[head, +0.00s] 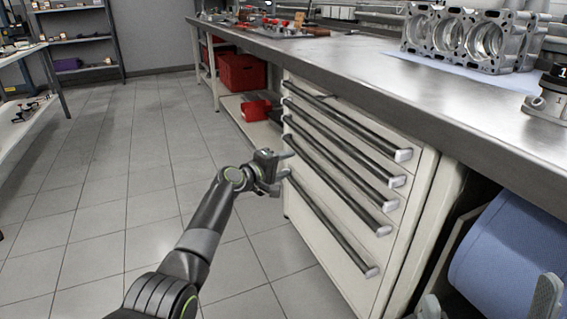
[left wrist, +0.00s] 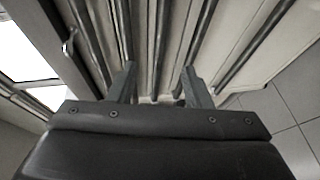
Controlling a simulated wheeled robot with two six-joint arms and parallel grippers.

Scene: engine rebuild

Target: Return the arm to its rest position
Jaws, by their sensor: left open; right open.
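My left arm (head: 205,235) reaches forward from the bottom of the head view. My left gripper (head: 278,172) is open and empty, close in front of the left side of the drawer cabinet (head: 335,225). In the left wrist view its two fingers (left wrist: 159,84) stand apart and point toward the long drawer handles, with nothing between them. I cannot tell whether a fingertip touches a handle. My right gripper (head: 489,304) shows only in part at the bottom right edge of the head view; its fingers are apart with nothing seen between them.
The steel workbench (head: 400,85) runs above the drawers, with an engine block (head: 470,38) on it. A blue roll (head: 515,255) is at the lower right. Red bins (head: 240,72) stand under the bench. The tiled floor (head: 110,200) to the left is clear.

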